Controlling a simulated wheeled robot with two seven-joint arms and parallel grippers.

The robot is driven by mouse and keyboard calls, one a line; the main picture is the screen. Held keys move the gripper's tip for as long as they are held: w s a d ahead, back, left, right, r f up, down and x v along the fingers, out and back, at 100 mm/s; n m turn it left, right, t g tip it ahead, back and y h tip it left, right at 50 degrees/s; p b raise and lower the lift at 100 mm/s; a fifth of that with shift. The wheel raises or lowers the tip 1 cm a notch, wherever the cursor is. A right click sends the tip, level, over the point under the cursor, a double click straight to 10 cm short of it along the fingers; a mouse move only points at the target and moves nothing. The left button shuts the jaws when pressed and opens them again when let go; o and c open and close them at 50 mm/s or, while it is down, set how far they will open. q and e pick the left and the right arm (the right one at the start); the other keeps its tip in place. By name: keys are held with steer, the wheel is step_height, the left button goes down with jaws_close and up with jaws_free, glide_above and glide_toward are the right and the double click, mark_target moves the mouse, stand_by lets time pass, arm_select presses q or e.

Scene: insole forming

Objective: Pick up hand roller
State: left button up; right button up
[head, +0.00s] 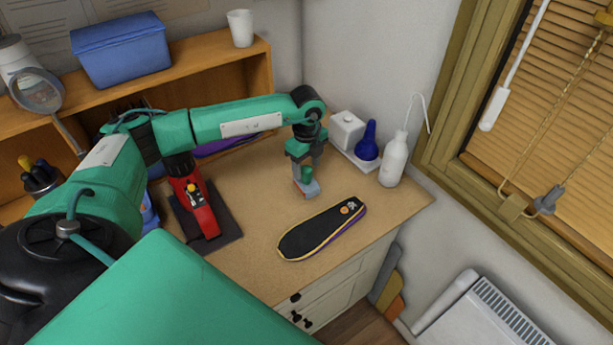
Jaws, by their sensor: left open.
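My left gripper (304,178) points down over the wooden worktop, near its back right. It is open. A small green piece with a pale, reddish-edged part below it shows right at the fingertips. It may be the hand roller, but it is too small and too covered by the fingers to tell, and I cannot tell whether they touch it. A black insole (318,230) with a yellow and purple edge lies flat in front of the gripper, apart from it. My right gripper is not in view.
A red tool (199,206) lies on a dark mat (229,229) at the left. A white box (347,130), a blue bulb (368,143) and a white bottle (394,160) stand at the back right. A wooden shelf (245,63) borders the back. The worktop (258,205) is bare between mat and insole.

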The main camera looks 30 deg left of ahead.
mark_target(306, 168)
arm_select(q)
step_height(306, 168, down, 3)
steer(key=shift+f+p, duration=0.1)
steer(key=shift+p, duration=0.5)
steer(key=shift+f, duration=0.15)
jaws_close()
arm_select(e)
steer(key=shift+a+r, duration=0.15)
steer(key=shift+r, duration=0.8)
arm_select(q)
steer(key=shift+r, duration=0.5)
step_height(306, 168, up, 19)
steer(key=b, duration=0.5)
steer(key=shift+b, duration=0.35)
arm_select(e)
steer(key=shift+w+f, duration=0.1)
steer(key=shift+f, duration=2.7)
